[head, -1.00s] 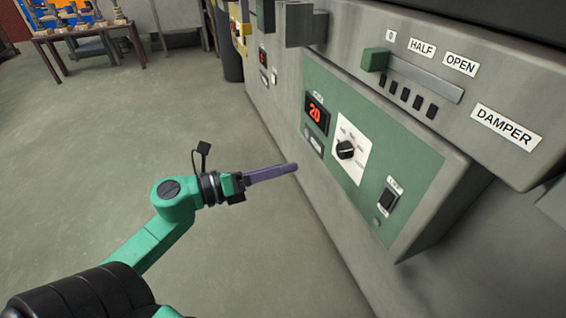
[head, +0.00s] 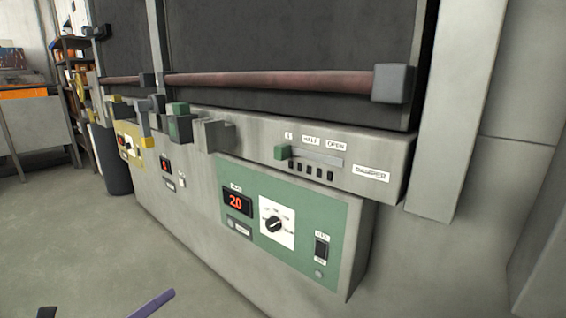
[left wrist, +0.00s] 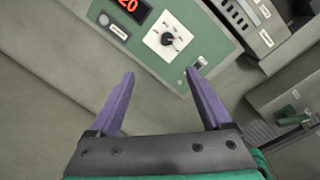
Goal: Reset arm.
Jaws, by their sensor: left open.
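The panel in the head view (head: 290,262) has a red display reading 20, a dial (head: 275,224) and a rocker switch (head: 321,249). My right gripper is in neither view.
Above the panel is a damper slider with a green knob (head: 282,153). Several blocky handles (head: 180,124) jut out to its left. A reddish bar (head: 280,82) crosses the dark oven front. A dark bin (head: 109,160) stands at the left. The floor (head: 75,240) is clear.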

